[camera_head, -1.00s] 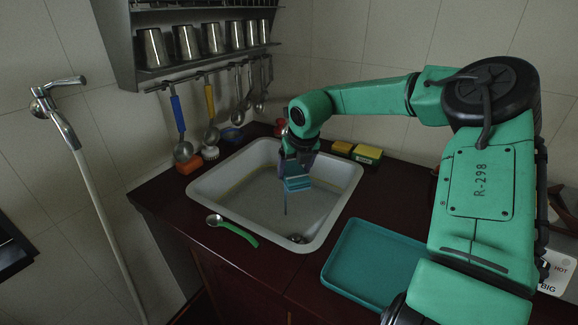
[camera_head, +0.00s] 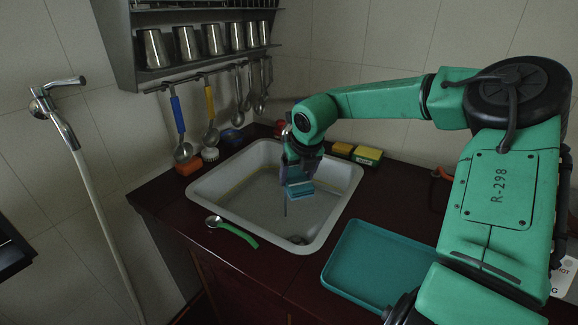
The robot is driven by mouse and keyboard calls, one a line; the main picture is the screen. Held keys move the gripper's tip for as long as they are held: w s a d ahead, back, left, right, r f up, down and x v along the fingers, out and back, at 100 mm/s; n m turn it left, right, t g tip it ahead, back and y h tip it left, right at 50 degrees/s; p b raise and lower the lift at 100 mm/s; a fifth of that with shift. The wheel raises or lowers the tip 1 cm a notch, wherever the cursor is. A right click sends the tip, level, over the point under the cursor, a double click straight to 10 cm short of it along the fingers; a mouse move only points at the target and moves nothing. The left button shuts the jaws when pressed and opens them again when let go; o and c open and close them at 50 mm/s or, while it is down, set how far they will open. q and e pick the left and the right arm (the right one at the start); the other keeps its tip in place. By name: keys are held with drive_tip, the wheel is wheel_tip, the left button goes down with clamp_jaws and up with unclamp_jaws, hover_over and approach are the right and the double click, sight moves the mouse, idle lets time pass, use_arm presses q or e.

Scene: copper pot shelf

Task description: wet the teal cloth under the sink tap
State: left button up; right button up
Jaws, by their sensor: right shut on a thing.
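The teal cloth (camera_head: 299,189) is a small folded piece, held over the white sink basin (camera_head: 230,205). My right gripper (camera_head: 297,180) is shut on it from above, with the cloth below its fingers. A thin, dark upright line shows just left of and below the cloth; I cannot tell if it is water. The sink tap is mostly or wholly hidden behind my right arm, so I cannot tell the cloth's distance from its spout. The cloth looks clear of the basin floor. My left gripper is not in view.
A teal tray (camera_head: 375,262) lies on the dark counter at front right. A green-handled spoon (camera_head: 233,230) lies along the sink's front left edge. Sponges (camera_head: 368,154) stand behind the sink. Ladles hang under the cup shelf (camera_head: 200,65). A hand shower (camera_head: 58,118) is at left.

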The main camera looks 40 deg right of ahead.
idle(0.6)
drive_tip(key=shift+s+a+r, duration=0.15)
drive_tip(key=shift+s+r, duration=0.1)
drive_tip(key=shift+r, duration=0.1)
drive_tip(key=shift+s+a+r+p, duration=0.15)
drive_tip(key=shift+s+a+r, duration=0.2)
drive_tip(key=shift+s+r, duration=0.25)
drive_tip(key=shift+s+a+r+p, duration=0.15)
drive_tip(key=shift+s+a+r, duration=0.2)
drive_tip(key=shift+s+r, duration=0.25)
drive_tip(key=shift+s+a+r+p, duration=0.15)
drive_tip(key=shift+s+a+r, duration=0.25)
drive_tip(key=shift+s, duration=0.35)
